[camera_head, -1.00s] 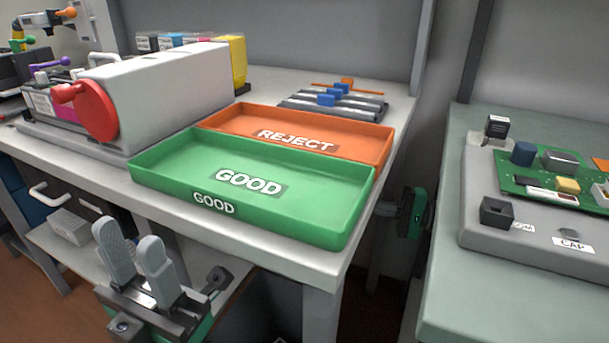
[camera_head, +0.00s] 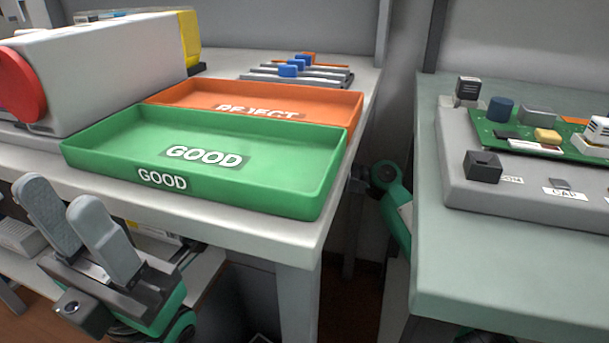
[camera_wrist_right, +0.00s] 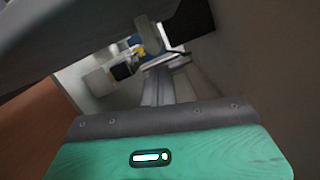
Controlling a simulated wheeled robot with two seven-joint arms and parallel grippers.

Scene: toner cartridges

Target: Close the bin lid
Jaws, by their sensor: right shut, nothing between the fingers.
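I cannot make out the bin or its lid for certain in either view. My left gripper (camera_head: 58,198) is at the lower left of the head view, in front of the table edge. Its two grey fingers point up and stand apart, with nothing between them. My right gripper (camera_wrist_right: 158,75) shows in the wrist view, its grey fingers together and empty beyond the green wrist housing. In the head view only a green part of my right arm shows, low in the gap between the two tables. The right fingers are hidden there.
A green GOOD tray (camera_head: 300,200) lies at the front of the white table, with an orange REJECT tray (camera_head: 340,97) behind it. A grey machine (camera_head: 110,70) stands left. A green-grey table (camera_head: 500,265) at right carries a circuit-board fixture (camera_head: 455,150). A narrow gap separates the tables.

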